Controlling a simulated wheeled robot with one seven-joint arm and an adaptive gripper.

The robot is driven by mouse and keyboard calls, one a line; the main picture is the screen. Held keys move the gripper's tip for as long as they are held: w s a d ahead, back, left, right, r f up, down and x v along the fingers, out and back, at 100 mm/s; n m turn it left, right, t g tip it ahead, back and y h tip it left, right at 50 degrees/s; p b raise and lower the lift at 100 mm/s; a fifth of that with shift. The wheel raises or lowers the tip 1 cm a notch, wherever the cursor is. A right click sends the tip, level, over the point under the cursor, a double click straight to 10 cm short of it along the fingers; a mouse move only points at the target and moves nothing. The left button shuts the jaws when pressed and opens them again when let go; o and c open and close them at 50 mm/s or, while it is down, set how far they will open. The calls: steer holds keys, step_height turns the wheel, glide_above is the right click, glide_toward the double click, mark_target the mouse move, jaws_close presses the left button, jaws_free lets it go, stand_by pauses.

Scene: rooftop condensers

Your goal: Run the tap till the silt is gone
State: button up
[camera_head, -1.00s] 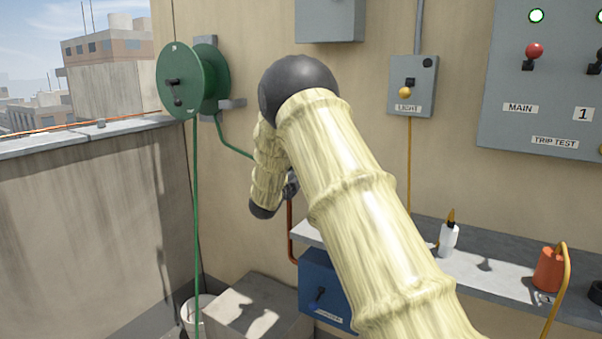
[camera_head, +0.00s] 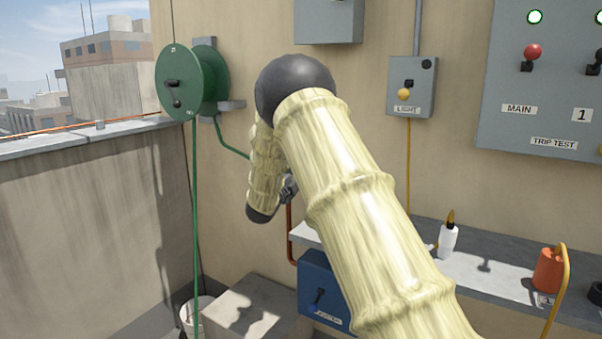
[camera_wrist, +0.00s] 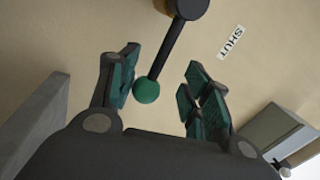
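The tap lever shows in the wrist view as a black rod with a green ball knob (camera_wrist: 146,91), running down from a dark round hub (camera_wrist: 188,6). A label reading SHUT (camera_wrist: 230,41) is on the wall to its right. My gripper (camera_wrist: 162,76) is open, with its green-padded fingers on either side of the knob. The knob is nearer the left finger; I cannot tell whether they touch. In the head view my arm hides most of my gripper (camera_head: 288,188) and the tap. A white bucket (camera_head: 200,308) stands low at the left, its inside mostly hidden.
A green hose reel (camera_head: 190,82) hangs on the wall, its hose hanging toward the bucket. A grey block (camera_head: 250,305) stands beside the bucket. A shelf (camera_head: 480,262) holds a white bottle (camera_head: 449,240) and an orange cup-like object (camera_head: 548,270). A blue box (camera_head: 322,290) sits below.

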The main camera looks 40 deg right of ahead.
steer(key=v, duration=1)
steer(key=shift+s+a, duration=0.15)
steer(key=shift+a, duration=0.1)
steer(key=shift+f, duration=0.2)
steer(key=c, duration=0.5)
steer(key=s+a+f+m+b, duration=0.1)
steer(key=m, duration=0.1)
steer(key=s+a+f+m+b, duration=0.1)
steer(key=m, duration=0.1)
steer(key=s+a+f+m+b, duration=0.1)
steer(key=f+m, duration=0.1)
steer(key=m, duration=0.1)
steer(key=shift+a+g+y, duration=0.25)
steer(key=shift+g+y, duration=0.05)
jaws_close()
steer(key=shift+s+a+f+m+b, duration=2.15)
steer(key=shift+a+m, duration=0.95)
steer(key=shift+m, duration=2.5)
steer(key=r+x, duration=0.2)
steer(key=x, duration=1.9)
steer(key=shift+w+a+r+y+p, duration=0.15)
steer(key=shift+r+y+p, duration=0.15)
steer(key=shift+r, duration=0.05)
